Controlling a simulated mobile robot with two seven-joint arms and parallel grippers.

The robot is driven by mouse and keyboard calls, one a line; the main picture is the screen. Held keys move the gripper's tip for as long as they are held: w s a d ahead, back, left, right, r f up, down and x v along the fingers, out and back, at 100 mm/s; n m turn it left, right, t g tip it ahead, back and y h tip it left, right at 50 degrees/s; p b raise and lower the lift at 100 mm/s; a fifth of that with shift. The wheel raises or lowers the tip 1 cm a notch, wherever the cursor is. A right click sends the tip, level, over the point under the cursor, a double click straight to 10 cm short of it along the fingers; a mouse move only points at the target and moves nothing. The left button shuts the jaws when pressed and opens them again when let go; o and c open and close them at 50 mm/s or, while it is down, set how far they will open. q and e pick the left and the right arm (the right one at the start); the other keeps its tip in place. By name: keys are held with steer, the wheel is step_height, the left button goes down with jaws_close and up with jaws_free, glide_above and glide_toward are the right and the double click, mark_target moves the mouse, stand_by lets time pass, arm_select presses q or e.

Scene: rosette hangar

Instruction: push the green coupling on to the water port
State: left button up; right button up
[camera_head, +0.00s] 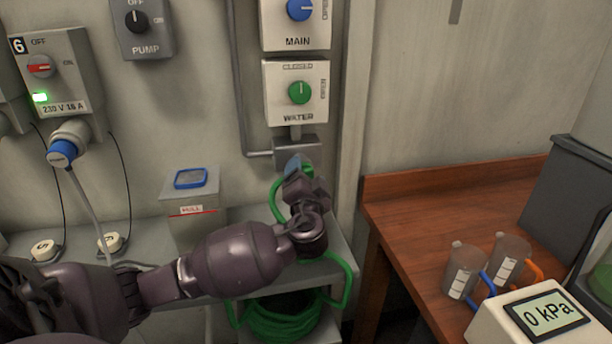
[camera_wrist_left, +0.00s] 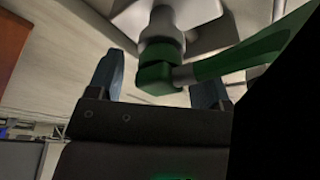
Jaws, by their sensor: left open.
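The green coupling (camera_wrist_left: 155,80) is an elbow with a green collar, and its hose runs off to the right in the left wrist view. The collar meets the underside of the grey water port (camera_wrist_left: 162,22); I cannot tell whether it is fully seated. My left gripper (camera_head: 296,166) is open just below the port box (camera_head: 298,150) under the WATER valve (camera_head: 299,92). In the left wrist view its blue fingers (camera_wrist_left: 158,88) stand apart on either side of the coupling. In the head view the gripper mostly hides the coupling. My right gripper is out of view.
The green hose (camera_head: 347,285) loops down to a coil (camera_head: 275,322) under the grey shelf (camera_head: 334,268). A grey bin (camera_head: 192,210) stands left of my gripper. A wooden table (camera_head: 405,215) at the right holds two jugs and a 0 kPa gauge (camera_head: 548,316).

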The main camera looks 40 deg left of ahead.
arm_select(q)
steer(key=v, duration=1.1)
stand_by(0.6)
